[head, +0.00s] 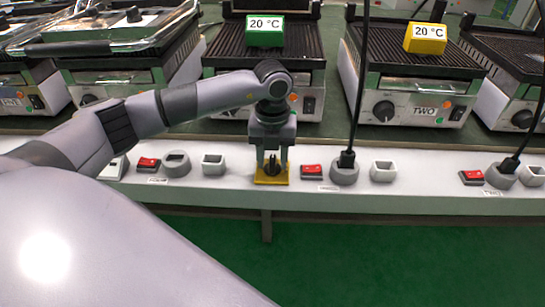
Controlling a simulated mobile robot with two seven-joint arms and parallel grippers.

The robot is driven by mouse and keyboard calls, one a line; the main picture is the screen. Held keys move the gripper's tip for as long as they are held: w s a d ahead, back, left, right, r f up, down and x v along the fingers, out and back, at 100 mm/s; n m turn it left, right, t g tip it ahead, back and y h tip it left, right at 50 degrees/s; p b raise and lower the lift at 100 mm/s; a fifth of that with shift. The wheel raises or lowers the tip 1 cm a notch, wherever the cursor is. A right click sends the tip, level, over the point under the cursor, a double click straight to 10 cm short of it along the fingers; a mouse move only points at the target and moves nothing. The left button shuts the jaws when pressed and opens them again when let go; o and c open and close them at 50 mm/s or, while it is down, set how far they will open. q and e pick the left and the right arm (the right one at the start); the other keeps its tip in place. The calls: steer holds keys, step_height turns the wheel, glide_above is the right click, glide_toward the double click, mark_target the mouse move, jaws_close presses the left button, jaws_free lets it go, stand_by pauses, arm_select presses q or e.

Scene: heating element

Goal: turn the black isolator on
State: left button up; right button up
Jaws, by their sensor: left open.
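The black isolator is a small black knob (271,169) on a yellow base plate (271,181), set on the white front ledge near the middle of the head view. My left gripper (272,162) points straight down over it. Its two fingers are apart, one on each side of the knob, with the tips close above the yellow plate. I cannot tell whether the fingers touch the knob. The knob's turned position is partly hidden by the fingers and too small to read. My right gripper does not show.
Along the white ledge (430,200) are red rocker switches (311,170), grey round sockets (177,166) and white square sockets (213,165). A black plug (346,159) with a rising cable stands right of the gripper. Grills, one marked TWO (418,107), stand behind with green and yellow 20 °C displays.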

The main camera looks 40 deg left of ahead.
arm_select(q)
steer(key=shift+c, duration=0.3)
jaws_close()
